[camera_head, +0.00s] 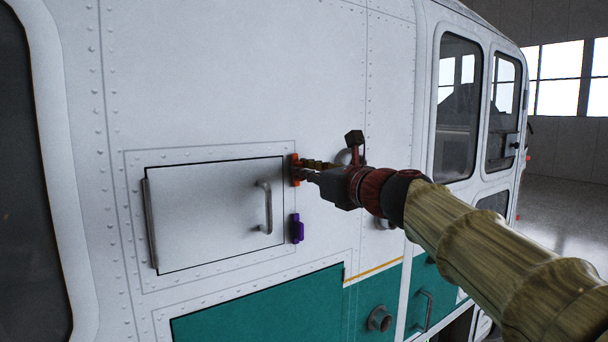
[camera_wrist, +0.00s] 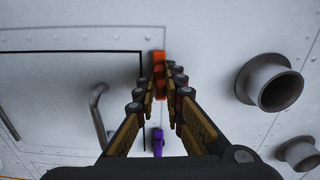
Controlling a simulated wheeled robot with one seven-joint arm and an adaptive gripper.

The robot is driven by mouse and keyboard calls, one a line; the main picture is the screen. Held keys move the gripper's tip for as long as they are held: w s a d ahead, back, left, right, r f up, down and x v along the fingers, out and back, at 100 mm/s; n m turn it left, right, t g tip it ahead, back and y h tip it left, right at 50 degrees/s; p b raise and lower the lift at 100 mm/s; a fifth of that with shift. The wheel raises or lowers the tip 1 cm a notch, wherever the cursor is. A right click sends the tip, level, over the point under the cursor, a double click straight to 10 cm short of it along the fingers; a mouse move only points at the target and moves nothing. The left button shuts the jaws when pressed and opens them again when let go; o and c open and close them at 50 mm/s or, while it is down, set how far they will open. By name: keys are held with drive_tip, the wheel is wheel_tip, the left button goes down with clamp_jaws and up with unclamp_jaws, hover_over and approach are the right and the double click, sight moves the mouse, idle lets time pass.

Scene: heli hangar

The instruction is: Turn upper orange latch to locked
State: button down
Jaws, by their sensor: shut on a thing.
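The upper orange latch (camera_head: 294,170) sits at the upper right edge of a closed white hatch door (camera_head: 215,210) in the head view. It also shows in the wrist view (camera_wrist: 158,62), standing upright beside the door's edge. My gripper (camera_head: 300,168) reaches it from the right, with its fingers shut on the latch. In the wrist view my gripper (camera_wrist: 161,92) has a finger on each side of the latch's lower part. The fingers hide part of the latch. A purple latch (camera_head: 297,229) sits below it, apart from the fingers.
The hatch has a grey handle (camera_head: 265,206) left of the latches. Round pipe fittings (camera_wrist: 275,82) stick out of the white panel to the right. A teal panel (camera_head: 260,305) lies below. The riveted wall above the hatch is clear.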

drive_tip(key=shift+a+f+n+b, duration=0.1)
drive_tip(key=shift+f+n+b, duration=0.1)
drive_tip(key=shift+n+b, duration=3.65)
drive_tip(key=shift+a+f+n+b, duration=0.15)
drive_tip(key=shift+n+b, duration=2.75)
drive_tip(key=shift+n, duration=1.85)
drive_tip(key=c, duration=1.9)
unclamp_jaws()
drive_tip(key=shift+s+d+r, duration=0.1)
drive_tip(key=shift+s, duration=0.05)
drive_tip(key=shift+v, duration=6)
